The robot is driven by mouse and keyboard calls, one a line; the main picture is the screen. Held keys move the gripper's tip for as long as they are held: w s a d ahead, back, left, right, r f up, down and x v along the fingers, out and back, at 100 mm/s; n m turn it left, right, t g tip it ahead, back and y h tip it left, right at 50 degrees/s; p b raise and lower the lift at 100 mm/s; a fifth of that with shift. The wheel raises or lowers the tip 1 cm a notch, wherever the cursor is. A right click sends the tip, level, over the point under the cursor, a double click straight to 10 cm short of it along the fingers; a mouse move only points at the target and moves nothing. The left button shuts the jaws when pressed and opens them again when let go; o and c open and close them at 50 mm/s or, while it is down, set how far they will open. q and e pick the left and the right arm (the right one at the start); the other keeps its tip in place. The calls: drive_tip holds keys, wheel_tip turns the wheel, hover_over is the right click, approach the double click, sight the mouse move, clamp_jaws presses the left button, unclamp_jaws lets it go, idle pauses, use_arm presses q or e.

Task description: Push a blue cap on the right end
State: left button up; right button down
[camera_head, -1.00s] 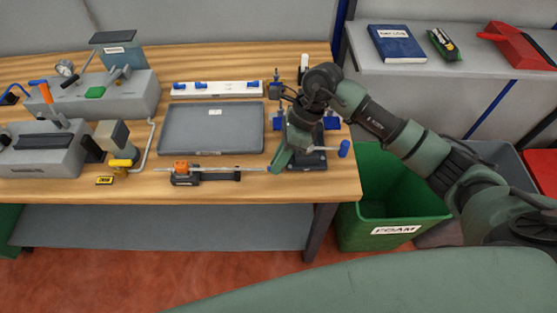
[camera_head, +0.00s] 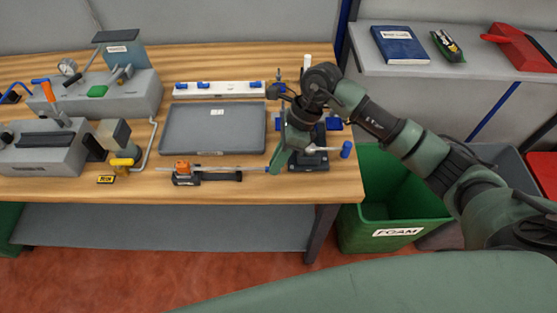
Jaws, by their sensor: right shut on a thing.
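A thin pale tube (camera_head: 222,168) lies level across an orange-topped black holder (camera_head: 184,173) near the table's front edge. My right gripper (camera_head: 275,168) points down at the tube's right end. It is shut on a small blue cap (camera_head: 267,170), of which only a sliver shows at the fingertips. The cap is in line with the tube end; I cannot tell how far it sits on the tube. My left gripper is not in view.
A black fixture with a blue-knobbed lever (camera_head: 346,149) stands just right of my gripper. A grey tray (camera_head: 212,129) and a white rack with blue pieces (camera_head: 219,89) lie behind. A green foam bin (camera_head: 395,220) stands below the table's right edge.

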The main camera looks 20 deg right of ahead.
drive_tip(key=shift+w+a+b, duration=0.2)
drive_tip(key=shift+a+b, duration=0.1)
drive_tip(key=shift+a, duration=0.4)
drive_tip(key=c, duration=1.4)
unclamp_jaws()
drive_tip(key=shift+o, duration=0.4)
drive_tip(key=shift+o, duration=1.3)
drive_tip(key=shift+r, duration=0.2)
wheel_tip(320, 180, up, 7)
drive_tip(key=p, duration=0.3)
drive_tip(key=shift+f, duration=0.15)
